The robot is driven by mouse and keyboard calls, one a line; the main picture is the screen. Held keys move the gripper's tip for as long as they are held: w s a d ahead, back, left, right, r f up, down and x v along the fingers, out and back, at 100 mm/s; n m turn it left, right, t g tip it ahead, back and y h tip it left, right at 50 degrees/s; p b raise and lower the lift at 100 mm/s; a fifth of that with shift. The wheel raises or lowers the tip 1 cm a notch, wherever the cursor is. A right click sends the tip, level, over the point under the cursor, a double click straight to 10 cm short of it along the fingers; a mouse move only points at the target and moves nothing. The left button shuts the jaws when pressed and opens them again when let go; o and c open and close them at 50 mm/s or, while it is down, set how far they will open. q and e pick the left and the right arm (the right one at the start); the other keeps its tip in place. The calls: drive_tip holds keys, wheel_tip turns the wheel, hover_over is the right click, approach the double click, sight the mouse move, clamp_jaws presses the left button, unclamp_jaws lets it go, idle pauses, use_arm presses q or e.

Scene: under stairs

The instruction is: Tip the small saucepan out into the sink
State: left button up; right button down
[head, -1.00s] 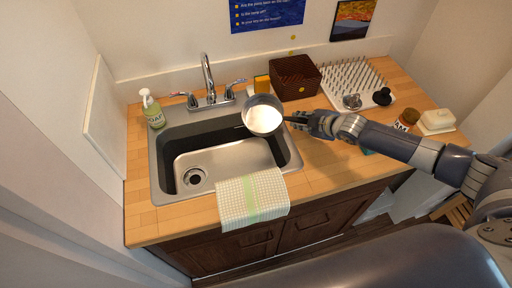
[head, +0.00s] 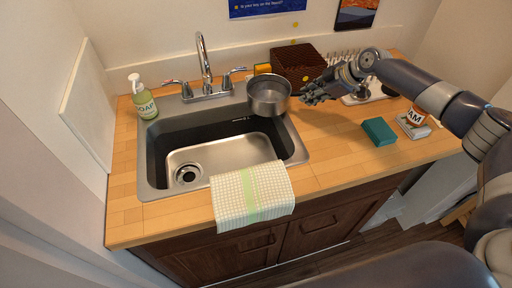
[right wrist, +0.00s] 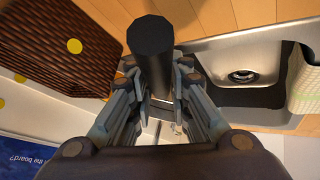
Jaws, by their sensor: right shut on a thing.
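The small grey metal saucepan (head: 268,100) is in the air over the sink's back right corner, with its open top facing up and toward me. Its inside looks grey, and I see no white contents in it. My right gripper (head: 306,97) is to its right, shut on its dark handle. In the right wrist view the dark handle (right wrist: 151,50) stands between the two fingers; the pan's bowl is not clear there. The steel sink (head: 215,160) has a drain at its lower left; it also shows in the right wrist view (right wrist: 215,62). My left gripper is not in view.
A faucet (head: 204,65) stands behind the sink, a soap bottle (head: 145,104) to its left. A checked towel (head: 250,195) hangs over the front edge.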

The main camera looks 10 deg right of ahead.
drive_tip(key=shift+w+r, duration=0.2)
drive_tip(key=shift+r, duration=0.05)
wheel_tip(320, 180, up, 4)
drive_tip(key=p, duration=0.3)
drive_tip(key=shift+s, duration=0.15)
drive_tip(key=shift+f, duration=0.1)
